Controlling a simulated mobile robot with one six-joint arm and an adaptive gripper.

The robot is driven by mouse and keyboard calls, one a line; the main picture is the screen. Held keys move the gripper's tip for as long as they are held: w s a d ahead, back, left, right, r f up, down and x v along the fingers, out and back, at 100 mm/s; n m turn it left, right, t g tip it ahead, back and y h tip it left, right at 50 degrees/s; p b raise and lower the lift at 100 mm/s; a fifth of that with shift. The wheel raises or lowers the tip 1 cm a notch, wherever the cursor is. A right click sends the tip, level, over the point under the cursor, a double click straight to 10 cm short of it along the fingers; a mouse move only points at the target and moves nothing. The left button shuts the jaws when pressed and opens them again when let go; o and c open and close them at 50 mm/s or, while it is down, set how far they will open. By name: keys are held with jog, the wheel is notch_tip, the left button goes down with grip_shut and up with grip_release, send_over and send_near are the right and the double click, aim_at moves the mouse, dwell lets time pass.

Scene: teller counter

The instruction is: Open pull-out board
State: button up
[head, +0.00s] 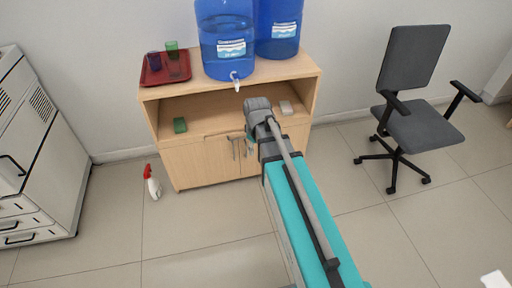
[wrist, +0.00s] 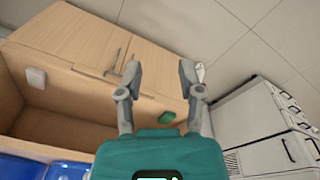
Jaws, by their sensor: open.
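The pull-out board (head: 212,134) shows as a thin wooden front edge between the open shelf and the doors of the wooden cabinet (head: 190,163). It looks flush with the cabinet front. In the wrist view, which is turned over, its edge (wrist: 90,73) has a dark slot and runs behind my left finger. My gripper (wrist: 160,75) is open and empty, with its two fingers spread in front of the cabinet. In the head view my gripper (head: 250,142) is mostly hidden by my wrist, close to the board's front. I cannot tell whether it touches.
Blue water bottles (head: 227,40) and a red tray (head: 166,68) with cups stand on top. A green item (head: 180,125) and a white item (head: 286,107) lie on the shelf. Door handles (head: 234,147) hang below. A spray bottle (head: 152,183) stands on the floor; an office chair (head: 415,120) is right.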

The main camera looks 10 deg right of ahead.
dwell(0.4)
jog(key=s+r+m+p, duration=0.6)
jog(key=s+r+p, duration=0.3)
jog(key=r+p, duration=0.1)
jog(key=shift+s+r+g+p, duration=0.3)
jog(key=shift+s+g, duration=0.05)
jog(key=shift+g, duration=0.05)
